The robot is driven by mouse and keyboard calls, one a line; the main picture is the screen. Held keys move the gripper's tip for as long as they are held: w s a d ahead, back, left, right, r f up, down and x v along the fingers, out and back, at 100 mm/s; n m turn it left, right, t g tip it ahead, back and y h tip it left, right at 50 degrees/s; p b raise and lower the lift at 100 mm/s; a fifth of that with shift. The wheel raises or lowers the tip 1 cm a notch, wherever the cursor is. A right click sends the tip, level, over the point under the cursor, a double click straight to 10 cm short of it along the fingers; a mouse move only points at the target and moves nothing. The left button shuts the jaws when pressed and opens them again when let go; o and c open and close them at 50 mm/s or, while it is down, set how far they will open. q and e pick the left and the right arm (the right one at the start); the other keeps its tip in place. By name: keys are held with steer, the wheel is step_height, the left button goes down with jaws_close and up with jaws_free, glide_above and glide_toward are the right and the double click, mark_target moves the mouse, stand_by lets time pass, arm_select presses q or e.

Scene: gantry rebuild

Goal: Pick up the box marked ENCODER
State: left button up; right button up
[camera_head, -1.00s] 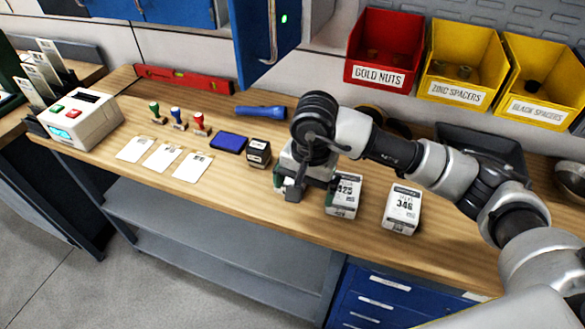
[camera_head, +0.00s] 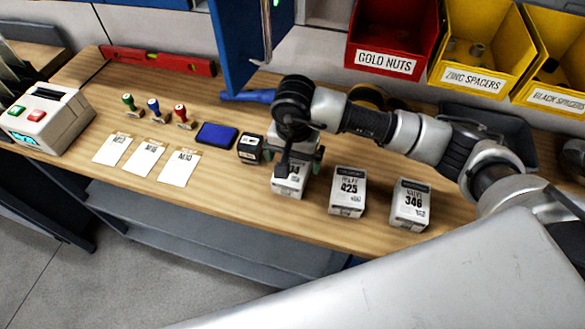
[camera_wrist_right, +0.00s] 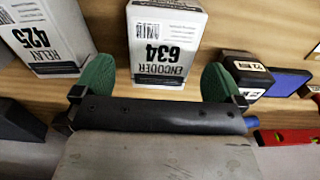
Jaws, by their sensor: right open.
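The white box marked ENCODER 634 (camera_wrist_right: 166,45) stands on the bench and shows upside down in the right wrist view. In the head view this box (camera_head: 290,184) is partly hidden by my right gripper. My right gripper (camera_head: 297,155) is directly above and behind it. In the right wrist view the open gripper (camera_wrist_right: 158,85) has one green fingertip near each side of the box's lower printed end. I cannot tell whether the fingertips touch the box. My left gripper is not in view.
The RELAY 425 box (camera_head: 347,190) and VALVE 346 box (camera_head: 410,203) stand to the right. A small black-and-white block (camera_head: 249,148) and blue pad (camera_head: 217,135) are close on the left. An open blue cabinet door (camera_head: 246,40) hangs behind.

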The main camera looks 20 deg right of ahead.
mark_target(292, 166)
steer(key=f+p, duration=0.1)
steer(key=f, duration=0.1)
steer(key=f+p, duration=0.1)
steer(key=f, duration=0.1)
steer(key=shift+s+a+f, duration=0.15)
steer(key=shift+a+f, duration=0.05)
steer(key=shift+f, duration=0.45)
steer(key=shift+c, duration=0.3)
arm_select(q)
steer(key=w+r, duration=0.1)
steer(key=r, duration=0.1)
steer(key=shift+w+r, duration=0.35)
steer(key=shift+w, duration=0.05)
arm_select(e)
steer(key=c, duration=1)
